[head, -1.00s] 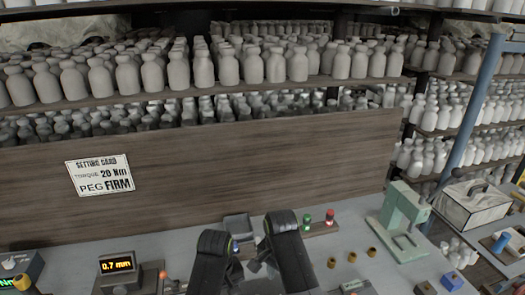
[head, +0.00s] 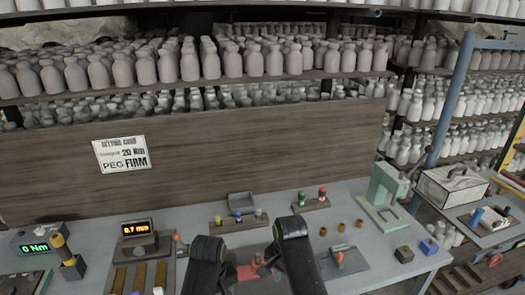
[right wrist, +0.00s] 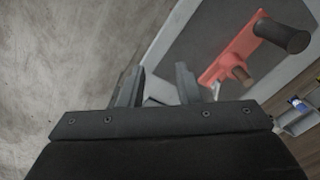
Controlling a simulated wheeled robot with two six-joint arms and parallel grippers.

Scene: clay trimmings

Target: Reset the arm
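In the head view, two dark arms of mine rise at the front edge of the bench, left and right of a red fixture (head: 246,272). My right gripper (right wrist: 160,70) shows in the right wrist view with its two grey fingers apart and nothing between them. In that view the red fixture (right wrist: 232,55), with a dark cylinder at its end and a small brown-tipped knob, lies on a grey plate beyond and right of the fingers. They look apart from it.
The grey bench (head: 330,212) holds a torque display (head: 38,247), a second display (head: 137,228), a bottle-coloured button rack (head: 238,220), a green press (head: 385,195) and several small brass rings (head: 341,227). A wooden board (head: 250,150) and bottle shelves stand behind.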

